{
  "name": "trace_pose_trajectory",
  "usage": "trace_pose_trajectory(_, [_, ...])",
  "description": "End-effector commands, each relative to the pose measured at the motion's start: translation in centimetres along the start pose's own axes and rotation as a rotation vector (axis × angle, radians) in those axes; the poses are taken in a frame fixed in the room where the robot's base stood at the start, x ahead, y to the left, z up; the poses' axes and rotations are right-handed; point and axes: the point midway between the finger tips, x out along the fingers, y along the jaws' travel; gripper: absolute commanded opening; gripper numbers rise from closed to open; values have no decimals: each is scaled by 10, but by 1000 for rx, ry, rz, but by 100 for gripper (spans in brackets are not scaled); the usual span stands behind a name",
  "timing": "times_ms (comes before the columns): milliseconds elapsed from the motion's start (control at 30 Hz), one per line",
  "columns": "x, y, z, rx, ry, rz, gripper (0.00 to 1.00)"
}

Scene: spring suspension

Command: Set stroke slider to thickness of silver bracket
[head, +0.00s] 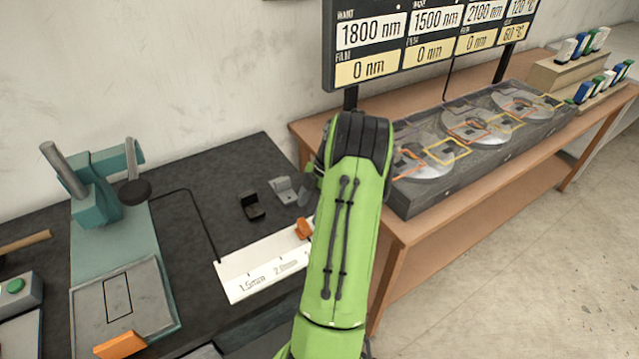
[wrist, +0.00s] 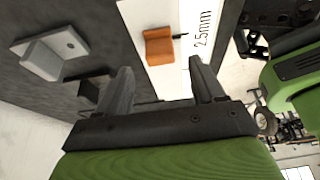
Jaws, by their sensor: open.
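The orange stroke slider (head: 303,229) sits on the white scale plate (head: 240,286), partly beside my green arm in the head view. In the wrist view the slider (wrist: 160,46) is left of the 2.5mm label. The silver bracket (head: 284,190), an L-shaped piece, lies on the dark mat behind the scale; it shows at the upper left in the wrist view (wrist: 48,58). My gripper (wrist: 158,72) is open and empty, its fingers apart, with the slider beyond the gap between them. The arm mostly hides the gripper in the head view.
A black bracket (head: 251,206) lies left of the silver one. A teal press (head: 98,190) stands at left, joined by a black cable to the scale. A wooden bench (head: 420,230) with a grey block of discs (head: 475,150) and a display board (head: 400,75) is at right.

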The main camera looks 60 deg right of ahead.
Motion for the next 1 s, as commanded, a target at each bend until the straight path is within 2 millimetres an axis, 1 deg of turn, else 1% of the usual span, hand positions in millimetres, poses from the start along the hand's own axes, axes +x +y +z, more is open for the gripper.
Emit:
trace_pose_trajectory(33, [-18,1,0,1,-3,6,68])
trace_pose_trajectory(200, [-66,0,0,1,-1,5,68])
trace_pose_trajectory(300, [-87,0,0,1,-1,4,68])
trace_pose_trajectory(400, [-99,0,0,2,0,1,68])
trace_pose_trajectory(500, [-103,0,0,1,0,1,68])
trace_pose_trajectory(1000, [-102,0,0,1,0,0,68])
